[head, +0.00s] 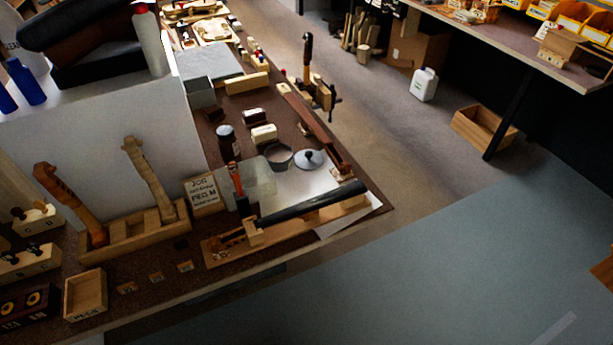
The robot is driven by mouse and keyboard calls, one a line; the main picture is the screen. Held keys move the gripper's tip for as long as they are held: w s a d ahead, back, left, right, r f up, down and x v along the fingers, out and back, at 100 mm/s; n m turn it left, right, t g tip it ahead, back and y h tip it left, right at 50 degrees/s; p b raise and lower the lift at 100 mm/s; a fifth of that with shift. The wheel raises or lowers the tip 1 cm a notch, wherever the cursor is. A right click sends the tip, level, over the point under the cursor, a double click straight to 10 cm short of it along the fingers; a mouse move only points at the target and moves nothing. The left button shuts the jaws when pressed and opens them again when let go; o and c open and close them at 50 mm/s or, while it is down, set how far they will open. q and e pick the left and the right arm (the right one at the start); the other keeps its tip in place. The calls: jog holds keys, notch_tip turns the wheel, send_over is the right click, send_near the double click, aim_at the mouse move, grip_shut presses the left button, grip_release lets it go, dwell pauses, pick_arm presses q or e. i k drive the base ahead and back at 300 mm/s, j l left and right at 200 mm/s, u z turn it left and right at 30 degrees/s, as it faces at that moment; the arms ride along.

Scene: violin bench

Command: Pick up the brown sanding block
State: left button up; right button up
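A small dark brown block (254,116) with a pale lower edge, which looks like the brown sanding block, lies on the brown bench top (225,112) near the middle of the head view. A similar cream-coloured block (264,134) lies just in front of it. Neither of my grippers shows in the head view. Nothing is seen touching the brown block.
A dark jar (228,143) stands left of the blocks; a round tin (278,156) and a lidded pot (309,159) stand in front. A long black fingerboard (312,204) lies near the front edge. A wooden rack (135,236) holds violin necks.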

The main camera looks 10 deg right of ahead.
aim_at(255, 116)
jog(key=i+l+u, duration=0.15)
jog(key=l, duration=0.55)
jog(key=i+l+u, duration=0.2)
jog(key=l, duration=0.5)
jog(key=i+l+u, duration=0.15)
jog(key=l, duration=0.6)
jog(key=i+l+u, duration=0.2)
jog(key=l, duration=0.6)
jog(key=i+l+u, duration=0.15)
jog(key=l, duration=0.6)
